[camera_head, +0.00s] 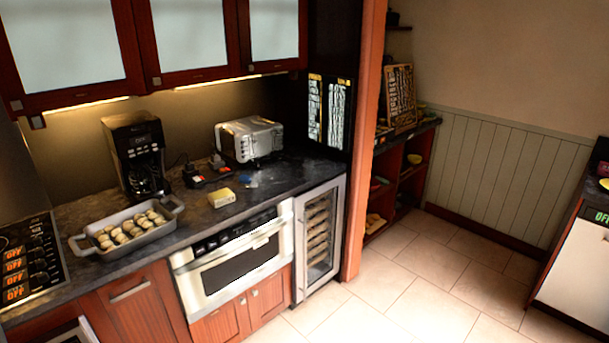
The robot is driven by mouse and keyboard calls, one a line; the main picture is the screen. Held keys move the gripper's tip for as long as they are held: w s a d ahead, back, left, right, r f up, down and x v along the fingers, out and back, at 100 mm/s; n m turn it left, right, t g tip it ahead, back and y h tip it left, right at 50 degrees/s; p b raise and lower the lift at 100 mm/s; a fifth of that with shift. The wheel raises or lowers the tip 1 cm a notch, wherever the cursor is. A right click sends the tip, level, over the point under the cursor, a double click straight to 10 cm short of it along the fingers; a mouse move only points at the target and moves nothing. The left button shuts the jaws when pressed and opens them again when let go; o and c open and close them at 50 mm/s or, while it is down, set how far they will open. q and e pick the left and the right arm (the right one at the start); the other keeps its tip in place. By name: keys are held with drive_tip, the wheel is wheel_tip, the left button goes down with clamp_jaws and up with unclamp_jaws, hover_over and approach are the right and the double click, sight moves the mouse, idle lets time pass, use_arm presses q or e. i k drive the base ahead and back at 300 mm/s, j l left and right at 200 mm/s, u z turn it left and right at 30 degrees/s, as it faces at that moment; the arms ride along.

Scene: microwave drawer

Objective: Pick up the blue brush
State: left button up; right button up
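A small bluish item (250,181) lies on the dark counter (285,183) in front of the toaster. It may be the blue brush, but it is too small to tell its shape. A small yellow box (221,198) lies on the counter to its left and nearer the front edge. Neither of my grippers shows in the head view.
A silver toaster (249,139) and a black coffee maker (138,155) stand at the back of the counter. A grey baking dish (85,243) holds several round pieces. The microwave drawer (234,264) is shut below the counter. The tiled floor (400,290) at right is clear.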

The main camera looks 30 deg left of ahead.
sight(245, 180)
drive_tip(key=i+u, duration=0.25)
drive_tip(key=i, duration=0.2)
drive_tip(key=i+l+u, duration=0.2)
drive_tip(key=i, duration=0.25)
drive_tip(key=i+l+u, duration=0.25)
drive_tip(key=i, duration=0.2)
drive_tip(key=j, duration=0.1)
